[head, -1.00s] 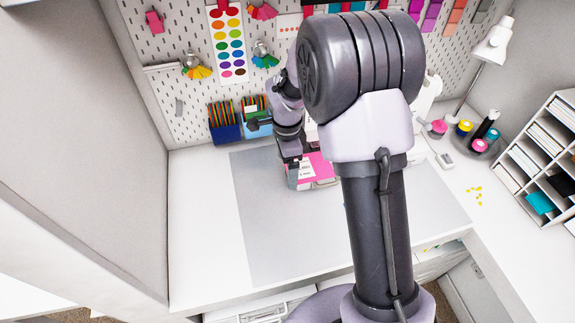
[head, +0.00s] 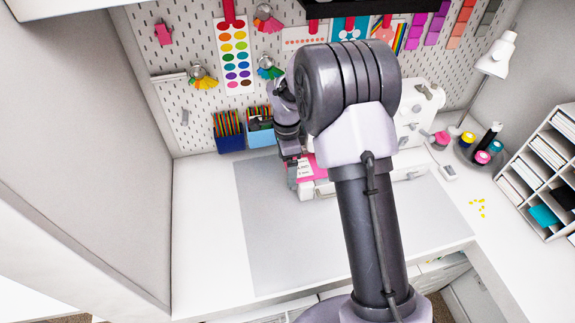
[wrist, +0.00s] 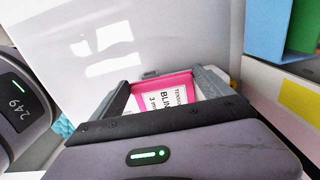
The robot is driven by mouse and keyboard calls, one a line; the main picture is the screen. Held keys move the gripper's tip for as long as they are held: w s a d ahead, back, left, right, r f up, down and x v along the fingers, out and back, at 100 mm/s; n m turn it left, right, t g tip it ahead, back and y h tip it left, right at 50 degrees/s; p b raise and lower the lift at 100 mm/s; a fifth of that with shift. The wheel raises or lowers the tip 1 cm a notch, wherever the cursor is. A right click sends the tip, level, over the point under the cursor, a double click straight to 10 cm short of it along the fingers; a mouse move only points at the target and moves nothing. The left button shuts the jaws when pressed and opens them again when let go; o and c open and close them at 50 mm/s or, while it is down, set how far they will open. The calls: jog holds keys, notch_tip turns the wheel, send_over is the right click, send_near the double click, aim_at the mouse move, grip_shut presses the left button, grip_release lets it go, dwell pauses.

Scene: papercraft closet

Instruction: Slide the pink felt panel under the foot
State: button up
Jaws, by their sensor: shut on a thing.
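The pink felt panel (head: 310,171) carries white labels with printed text and is close to the white sewing machine (head: 418,108) at the back of the desk. In the wrist view the pink panel (wrist: 178,82) lies between the two finger ends. My gripper (wrist: 165,92) is shut on it. In the head view my gripper (head: 293,172) is at the panel's left end. My arm covers the middle of the machine. The presser foot is hidden, so I cannot tell whether the panel is under it.
A grey mat (head: 275,235) covers the desk's middle and is clear in front. Pencil bins (head: 229,140) stand behind my gripper. Thread spools (head: 482,157), a lamp (head: 497,54) and a paper rack (head: 545,165) are on the right.

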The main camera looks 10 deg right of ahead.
dwell(0.3)
jog(key=o, duration=1.2)
notch_tip(320, 180, up, 12)
jog(key=p, duration=0.1)
jog(key=shift+p, duration=0.3)
jog(key=s+a+r+n+t+y+b, duration=0.1)
jog(key=s+a+r+n+t+b, duration=0.15)
jog(key=s+n+b, duration=0.7)
jog(key=s+f+n+t+b, duration=0.1)
jog(key=s+f+n+b, duration=0.1)
jog(key=s, duration=0.8)
jog(key=s+a+f+n+t+y+b, duration=0.1)
jog(key=s+f+b, duration=0.3)
jog(key=s, duration=0.5)
jog(key=shift+s+a+f+n+t+b, duration=0.2)
jog(key=shift+s+n+t+b, duration=0.2)
jog(key=shift+n+t+b, duration=0.2)
